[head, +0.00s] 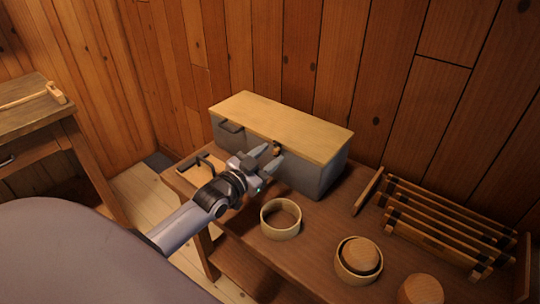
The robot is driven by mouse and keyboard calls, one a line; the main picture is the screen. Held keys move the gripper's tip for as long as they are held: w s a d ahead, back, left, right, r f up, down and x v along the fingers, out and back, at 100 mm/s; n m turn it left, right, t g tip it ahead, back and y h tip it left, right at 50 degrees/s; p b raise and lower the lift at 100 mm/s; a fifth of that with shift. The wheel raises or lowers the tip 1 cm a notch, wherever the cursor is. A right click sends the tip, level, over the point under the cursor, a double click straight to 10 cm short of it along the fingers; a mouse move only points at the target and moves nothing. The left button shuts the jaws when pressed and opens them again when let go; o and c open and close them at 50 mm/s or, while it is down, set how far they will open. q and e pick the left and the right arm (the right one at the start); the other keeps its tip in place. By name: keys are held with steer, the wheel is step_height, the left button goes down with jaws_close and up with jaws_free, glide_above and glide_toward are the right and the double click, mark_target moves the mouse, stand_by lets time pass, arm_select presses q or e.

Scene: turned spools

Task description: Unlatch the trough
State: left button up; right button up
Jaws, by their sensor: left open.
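The trough (310,178) is a grey box with a flat light-wood lid (285,122), standing at the back of the wooden bench. The lid is down. A small brown latch (276,149) sits at the middle of its front upper edge. My left gripper (272,154) is at the trough's front, its open fingers pointing at the latch, one on either side of it. Whether they touch it I cannot tell. My right gripper is not in view.
On the bench (325,225), an empty round wooden ring (281,232) stands in front of the trough. A round container (358,272), a wooden disc (421,290) and a slatted rack (445,225) are to the right. A mallet (55,93) lies on another table (30,118) at far left.

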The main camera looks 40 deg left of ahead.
arm_select(q)
steer(key=shift+w, duration=0.5)
jaws_close()
